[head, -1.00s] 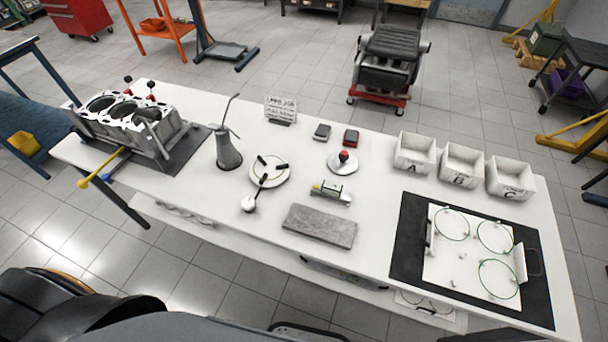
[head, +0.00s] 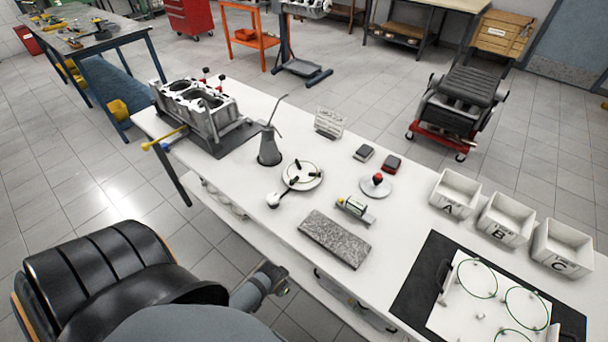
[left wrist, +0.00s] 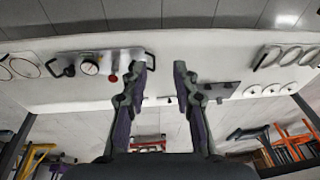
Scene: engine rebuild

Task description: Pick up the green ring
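Several thin green rings lie on a white tray (head: 450,318) at the right end of the bench: one ring (head: 459,268) at the upper left, another ring (head: 506,303) to its right, and a third (head: 497,334) cut by the bottom edge. A round white plate (head: 316,183) with black jaws, mid-bench, also shows a thin greenish rim. My left gripper (left wrist: 161,68) is open and empty in the left wrist view, its fingers apart against the bench. My right gripper is not seen.
White bins A (head: 446,207), B (head: 496,233) and C (head: 550,262) stand behind the tray. A grey stone slab (head: 335,238), oil can (head: 269,150) and engine block (head: 205,112) occupy the bench to the left. Bare white bench lies between slab and tray.

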